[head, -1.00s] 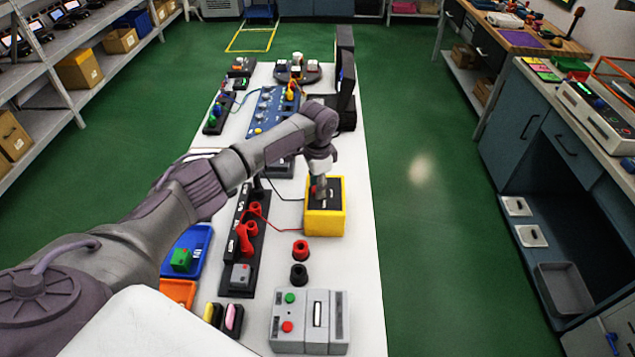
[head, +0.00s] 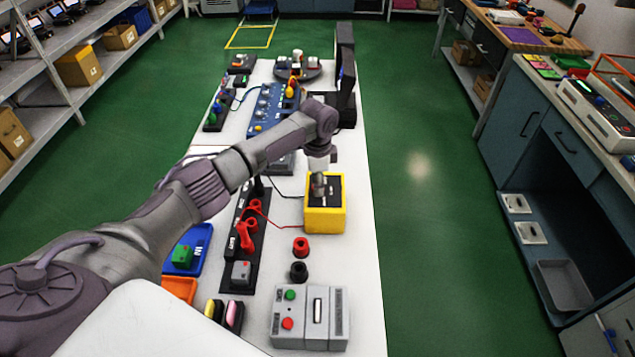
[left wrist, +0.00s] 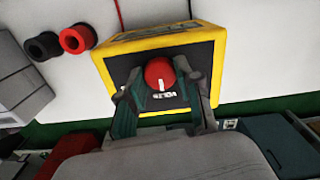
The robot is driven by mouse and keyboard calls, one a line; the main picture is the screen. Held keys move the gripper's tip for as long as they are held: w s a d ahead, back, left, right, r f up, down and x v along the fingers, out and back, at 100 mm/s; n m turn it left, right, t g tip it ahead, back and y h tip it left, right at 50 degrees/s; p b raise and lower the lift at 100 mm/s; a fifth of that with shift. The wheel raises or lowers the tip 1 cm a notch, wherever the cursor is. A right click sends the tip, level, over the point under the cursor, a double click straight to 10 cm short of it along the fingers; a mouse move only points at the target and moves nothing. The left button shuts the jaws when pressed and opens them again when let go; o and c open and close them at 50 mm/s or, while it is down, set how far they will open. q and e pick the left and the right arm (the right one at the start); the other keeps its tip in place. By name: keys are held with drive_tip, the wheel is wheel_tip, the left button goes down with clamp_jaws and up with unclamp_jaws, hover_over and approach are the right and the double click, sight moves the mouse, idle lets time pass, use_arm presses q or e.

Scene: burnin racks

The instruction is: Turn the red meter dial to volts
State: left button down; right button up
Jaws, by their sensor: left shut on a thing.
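The yellow meter (head: 325,222) with a black face stands on the white bench. It also shows in the left wrist view (left wrist: 205,35), where its red dial (left wrist: 158,70) is on the black face. A white mark on the dial points down in that view, toward white lettering (left wrist: 162,96) that is too blurred to read surely. My left gripper (head: 319,188) reaches down onto the meter's face. In the left wrist view its two fingers (left wrist: 159,78) are on both sides of the dial, shut on it. The dial is hidden in the head view. My right gripper is out of view.
A red socket (head: 301,247) and a black socket (head: 299,272) stand near the meter. A grey box with buttons (head: 310,325) is at the front. A black strip with red leads (head: 236,270) lies to the left. A dark upright panel (head: 345,75) stands behind.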

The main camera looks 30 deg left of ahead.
use_arm(q)
drive_tip(key=c, duration=0.8)
unclamp_jaws()
drive_tip(key=shift+o, duration=0.2)
wheel_tip(320, 180, up, 12)
